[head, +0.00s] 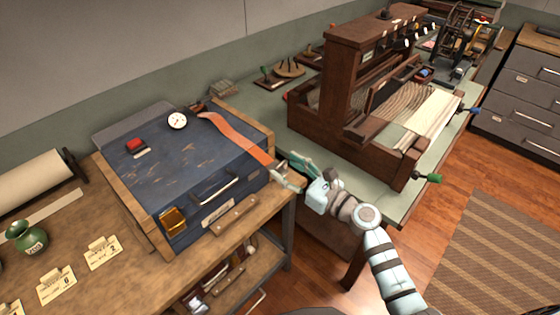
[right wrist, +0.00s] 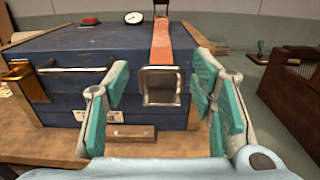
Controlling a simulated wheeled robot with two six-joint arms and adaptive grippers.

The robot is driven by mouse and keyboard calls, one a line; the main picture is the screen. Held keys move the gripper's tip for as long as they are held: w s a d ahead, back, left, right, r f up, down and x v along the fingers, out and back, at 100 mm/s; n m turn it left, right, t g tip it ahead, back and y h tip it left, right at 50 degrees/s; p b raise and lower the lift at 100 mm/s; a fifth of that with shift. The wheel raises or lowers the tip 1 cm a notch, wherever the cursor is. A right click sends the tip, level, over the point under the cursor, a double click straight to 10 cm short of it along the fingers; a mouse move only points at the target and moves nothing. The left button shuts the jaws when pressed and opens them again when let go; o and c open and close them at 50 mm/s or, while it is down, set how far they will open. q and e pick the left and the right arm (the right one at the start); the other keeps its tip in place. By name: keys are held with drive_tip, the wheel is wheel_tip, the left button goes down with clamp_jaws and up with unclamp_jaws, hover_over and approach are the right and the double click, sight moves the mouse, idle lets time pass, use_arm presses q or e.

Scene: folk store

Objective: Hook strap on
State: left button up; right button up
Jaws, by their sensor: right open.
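An orange strap (head: 238,138) lies over the top of a blue chest (head: 200,160) and runs to its front right edge. In the right wrist view the strap (right wrist: 161,45) ends in a square metal buckle loop (right wrist: 161,86) hanging at the chest's front face. My right gripper (head: 286,172) is open, and in the right wrist view its teal-padded fingers stand on either side of the loop. I cannot tell whether they touch it. A gold catch (head: 173,219) is on the chest's front left; it also shows in the right wrist view (right wrist: 17,72). My left gripper is not in view.
The chest stands on a wooden bench (head: 110,275). A dial gauge (head: 177,121) and a red-topped block (head: 136,145) sit on its lid. A green vase (head: 27,237) and paper tags (head: 102,252) are at left. A wooden loom (head: 340,75) stands at right.

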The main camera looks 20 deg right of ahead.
sight(268, 157)
drive_tip(key=shift+x, duration=1.4)
